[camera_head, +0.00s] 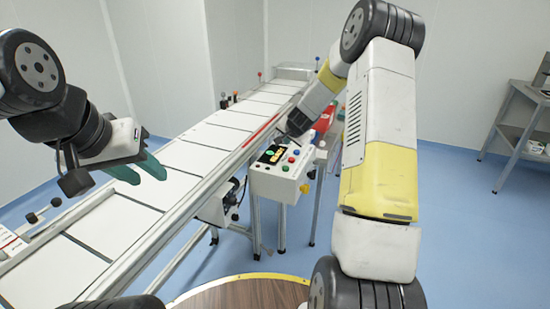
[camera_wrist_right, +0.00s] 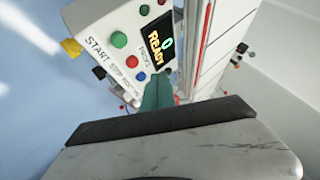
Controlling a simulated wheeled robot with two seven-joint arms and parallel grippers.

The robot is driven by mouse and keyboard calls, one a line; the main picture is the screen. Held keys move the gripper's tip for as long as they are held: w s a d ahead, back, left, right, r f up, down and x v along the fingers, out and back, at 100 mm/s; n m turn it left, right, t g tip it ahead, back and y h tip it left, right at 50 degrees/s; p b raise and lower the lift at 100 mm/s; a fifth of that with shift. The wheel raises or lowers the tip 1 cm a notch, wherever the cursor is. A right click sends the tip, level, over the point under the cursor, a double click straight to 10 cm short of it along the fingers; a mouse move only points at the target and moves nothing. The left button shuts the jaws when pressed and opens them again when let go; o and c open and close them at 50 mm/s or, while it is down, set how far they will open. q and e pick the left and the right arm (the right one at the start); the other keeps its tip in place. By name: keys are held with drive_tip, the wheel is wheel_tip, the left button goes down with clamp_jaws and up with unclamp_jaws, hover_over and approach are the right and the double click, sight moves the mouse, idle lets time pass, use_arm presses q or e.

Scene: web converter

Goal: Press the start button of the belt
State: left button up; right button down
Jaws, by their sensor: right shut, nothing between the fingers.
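The white control box (camera_head: 270,184) stands beside the belt (camera_head: 185,160) in the head view. In the right wrist view, its panel (camera_wrist_right: 100,22) shows a green button (camera_wrist_right: 119,39) beside the word START, a red button (camera_wrist_right: 131,61) by STOP and a blue button (camera_wrist_right: 141,76). The display (camera_wrist_right: 160,42) reads READY and 0. My right gripper (camera_wrist_right: 158,92) is shut and empty; its teal fingers appear near the display's edge, to the side of the green button. Any contact cannot be told. My left gripper (camera_head: 142,169) is open and empty, above the belt's near part.
The belt runs diagonally from the near left to the far middle, with a raised metal side rail. A red box (camera_head: 323,122) shows behind the control box.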

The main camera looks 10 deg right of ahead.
sight(286, 169)
drive_tip(key=shift+f, duration=0.1)
drive_tip(key=shift+f, duration=4.3)
drive_tip(key=shift+f, duration=0.1)
drive_tip(key=shift+f, duration=0.3)
